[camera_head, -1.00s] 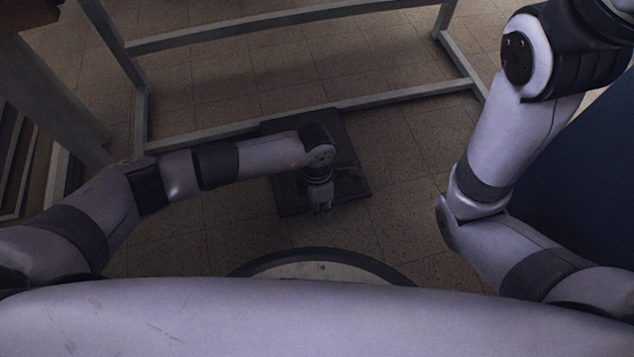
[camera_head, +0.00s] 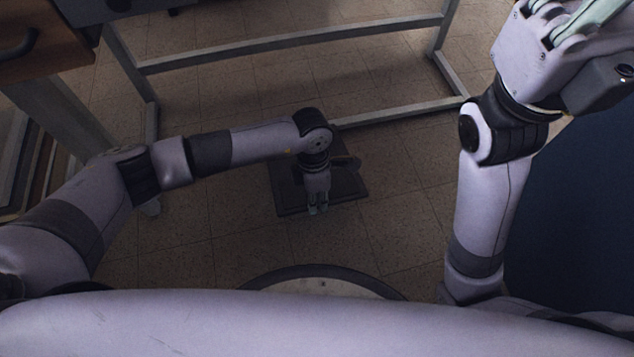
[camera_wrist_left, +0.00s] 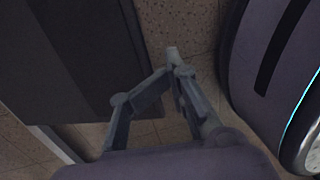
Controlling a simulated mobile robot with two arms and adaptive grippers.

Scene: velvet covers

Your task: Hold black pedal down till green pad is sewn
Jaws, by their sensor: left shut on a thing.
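The black pedal (camera_head: 347,190) is a dark flat plate on the tiled floor, below the middle of the head view. My left gripper (camera_head: 318,211) points down at its near edge, with its fingers drawn together. In the left wrist view the gripper's fingertips (camera_wrist_left: 173,56) meet beside the edge of the dark plate (camera_wrist_left: 75,45). Whatever is between them is too small to make out; the pedal is the only thing at them. My right gripper (camera_head: 588,22) is raised at the top right, cut off by the picture edge. The green pad is not in view.
A grey metal frame (camera_head: 300,42) stands on the floor behind the pedal. A wooden drawer front with a dark handle (camera_head: 20,45) is at the top left. A dark blue surface (camera_head: 580,200) fills the right side. Floor right of the pedal is clear.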

